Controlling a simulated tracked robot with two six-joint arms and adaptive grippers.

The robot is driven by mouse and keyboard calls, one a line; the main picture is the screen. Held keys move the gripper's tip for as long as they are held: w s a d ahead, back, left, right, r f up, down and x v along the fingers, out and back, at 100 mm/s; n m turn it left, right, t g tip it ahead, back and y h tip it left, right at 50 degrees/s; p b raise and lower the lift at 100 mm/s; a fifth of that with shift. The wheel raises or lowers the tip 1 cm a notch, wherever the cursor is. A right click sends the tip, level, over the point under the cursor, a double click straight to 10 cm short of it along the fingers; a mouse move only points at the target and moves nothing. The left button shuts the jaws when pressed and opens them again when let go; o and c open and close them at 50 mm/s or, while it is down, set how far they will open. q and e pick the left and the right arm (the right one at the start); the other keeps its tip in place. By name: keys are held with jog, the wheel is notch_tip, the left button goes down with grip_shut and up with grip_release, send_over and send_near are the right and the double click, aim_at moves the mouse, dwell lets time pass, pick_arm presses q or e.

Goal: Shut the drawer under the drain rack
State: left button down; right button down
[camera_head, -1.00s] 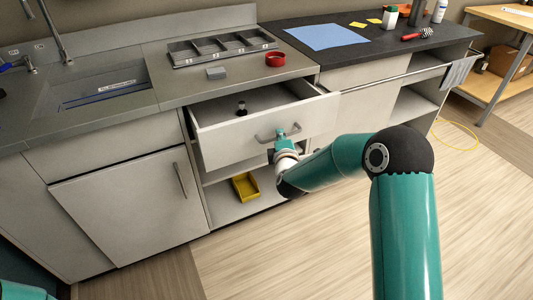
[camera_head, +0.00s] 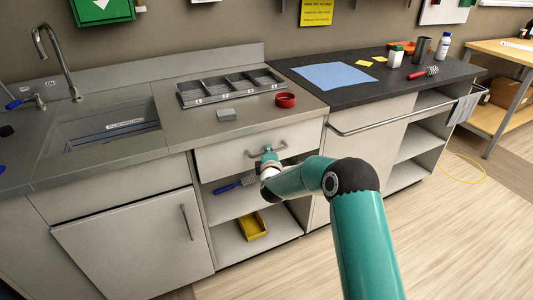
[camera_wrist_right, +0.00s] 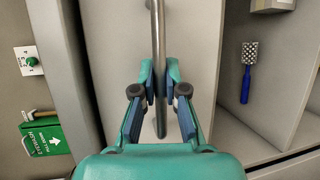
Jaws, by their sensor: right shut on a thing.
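The drawer (camera_head: 222,162) under the grey compartmented rack (camera_head: 232,82) has its pale front in line with the cabinet face, and its inside no longer shows. Its metal bar handle (camera_head: 283,147) runs across the front. My right gripper (camera_head: 268,155) is at the handle. In the right wrist view the handle (camera_wrist_right: 155,25) passes between the two fingers of my right gripper (camera_wrist_right: 158,80), which is shut on it. My left gripper is not in view.
Below the drawer are open shelves with a blue-handled brush (camera_head: 236,184) and a yellow bin (camera_head: 252,227). A red ring-shaped item (camera_head: 285,100) and a grey block (camera_head: 226,115) sit on the counter. A rail (camera_head: 385,119) runs along the right cabinet.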

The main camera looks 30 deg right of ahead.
jog(key=shift+d+r, duration=0.15)
jog(key=shift+d, duration=0.15)
jog(key=c, duration=1.6)
grip_release()
jog(key=o, duration=0.4)
jog(key=shift+w+f, duration=0.2)
jog(key=shift+f, duration=0.05)
jog(key=shift+a+r, duration=0.1)
jog(key=shift+s, duration=0.1)
jog(key=v, duration=1.1)
jog(key=shift+s+a, duration=0.3)
jog(key=shift+s, duration=0.05)
